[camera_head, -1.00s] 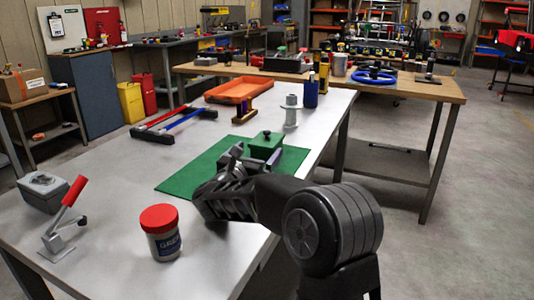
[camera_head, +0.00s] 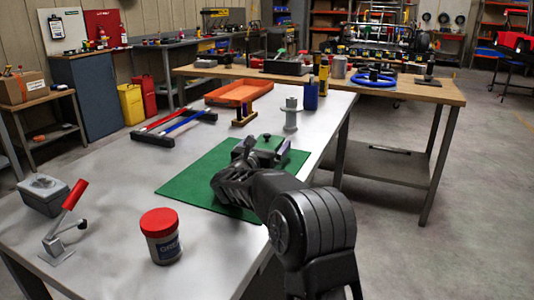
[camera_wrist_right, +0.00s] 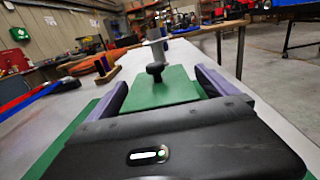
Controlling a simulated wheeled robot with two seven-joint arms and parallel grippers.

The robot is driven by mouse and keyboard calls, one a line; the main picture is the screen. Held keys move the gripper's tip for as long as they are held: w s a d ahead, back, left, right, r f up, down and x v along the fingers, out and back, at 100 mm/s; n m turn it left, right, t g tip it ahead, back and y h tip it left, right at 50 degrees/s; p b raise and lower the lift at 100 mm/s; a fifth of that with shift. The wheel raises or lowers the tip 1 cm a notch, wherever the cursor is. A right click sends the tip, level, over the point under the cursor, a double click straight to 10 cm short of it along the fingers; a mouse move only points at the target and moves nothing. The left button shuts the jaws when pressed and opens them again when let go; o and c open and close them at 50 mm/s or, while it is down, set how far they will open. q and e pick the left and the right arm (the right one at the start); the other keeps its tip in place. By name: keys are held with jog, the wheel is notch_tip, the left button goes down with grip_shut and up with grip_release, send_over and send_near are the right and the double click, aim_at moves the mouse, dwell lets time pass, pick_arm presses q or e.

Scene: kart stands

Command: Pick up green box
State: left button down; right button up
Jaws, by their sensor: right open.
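In the head view the box (camera_head: 265,145) stands on the green mat (camera_head: 190,184) and is partly hidden by my right gripper (camera_head: 261,149). The gripper is open, with its fingers on either side of the box. I cannot tell whether they touch it. My left gripper is not in view.
A red-lidded jar (camera_head: 161,235), a red-handled lever (camera_head: 70,205) and a grey box (camera_head: 43,193) stand on the near left table (camera_head: 120,195). A grey spindle (camera_head: 290,115), blue bottle (camera_head: 310,96) and orange tray (camera_head: 239,92) stand beyond the mat.

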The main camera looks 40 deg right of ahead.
jog(key=shift+c, duration=0.2)
dwell(0.4)
jog(key=c, duration=1.5)
jog(key=shift+o, duration=0.2)
jog(key=shift+r, duration=0.15)
notch_tip(320, 180, up, 10)
jog(key=shift+f+p, duration=0.1)
jog(key=shift+p, duration=0.85)
